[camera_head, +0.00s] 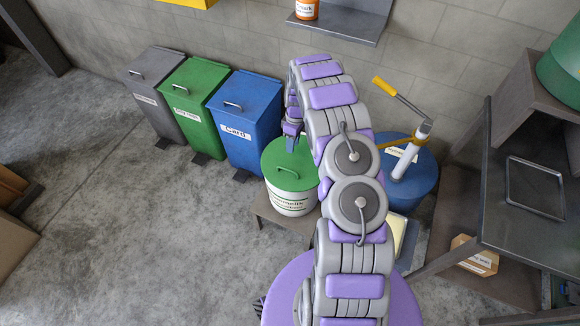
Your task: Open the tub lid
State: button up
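A white tub (291,202) with a printed label stands on a low brown stand in the middle of the view. Its green lid (284,172) sits on top and looks closed. My purple and grey arm reaches over the tub's right part and hides that side of the lid. My gripper (291,141) is at the far end of the arm, over the back of the lid. It is small and partly hidden by my arm, so I cannot tell its opening or whether it touches the lid.
Grey, green and blue bins (243,122) stand in a row left of the tub. A blue drum (414,182) with a yellow-handled pump (400,100) stands on the right. A dark metal table (495,225) is further right. The floor at left is mostly clear.

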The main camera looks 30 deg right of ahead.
jog(key=b, duration=0.3)
send_over(290, 174)
notch_tip(290, 174, down, 12)
jog(key=shift+f, duration=0.25)
jog(key=shift+p, duration=0.3)
grip_shut()
